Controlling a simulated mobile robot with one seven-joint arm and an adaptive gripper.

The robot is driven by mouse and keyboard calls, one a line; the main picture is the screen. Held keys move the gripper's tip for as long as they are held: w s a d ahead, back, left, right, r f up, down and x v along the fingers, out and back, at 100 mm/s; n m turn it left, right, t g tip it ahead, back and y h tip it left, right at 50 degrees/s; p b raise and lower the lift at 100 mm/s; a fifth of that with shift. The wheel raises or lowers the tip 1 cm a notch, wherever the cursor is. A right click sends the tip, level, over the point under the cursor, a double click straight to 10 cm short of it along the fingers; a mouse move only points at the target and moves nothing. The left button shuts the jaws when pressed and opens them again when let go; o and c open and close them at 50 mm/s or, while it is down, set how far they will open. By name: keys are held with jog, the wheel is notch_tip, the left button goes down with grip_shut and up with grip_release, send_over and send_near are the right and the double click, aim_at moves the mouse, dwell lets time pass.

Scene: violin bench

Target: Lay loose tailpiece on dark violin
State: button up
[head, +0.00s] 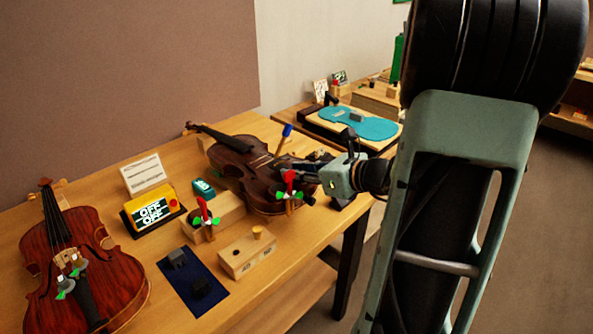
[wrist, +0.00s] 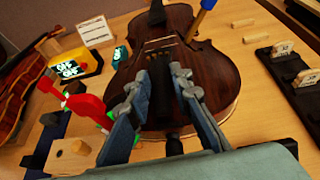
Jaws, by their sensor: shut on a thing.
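The dark violin (head: 232,165) lies face up on a wooden bench, with its neck toward the back left. In the wrist view its dark brown body (wrist: 212,75) is beyond and below my fingers. My gripper (head: 312,178) is over the near right end of this violin. In the wrist view my gripper (wrist: 160,88) has its two fingers apart, closed on a dark piece between them, which seems to be the tailpiece (wrist: 164,100). It blends with the dark violin behind it, so its outline and any contact with the violin are unclear.
Red-handled clamps (head: 290,180) stand at the dark violin's near side. A blue-handled tool (head: 285,135) stands at it. A red violin (head: 110,275), an OFF sign (head: 152,211), a blue mat (head: 175,272) and a wooden block (head: 245,258) are left and nearer. A teal template (head: 375,127) lies behind.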

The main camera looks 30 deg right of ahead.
jog(key=shift+f, duration=0.4)
jog(key=o, duration=1)
jog(key=v, duration=1.2)
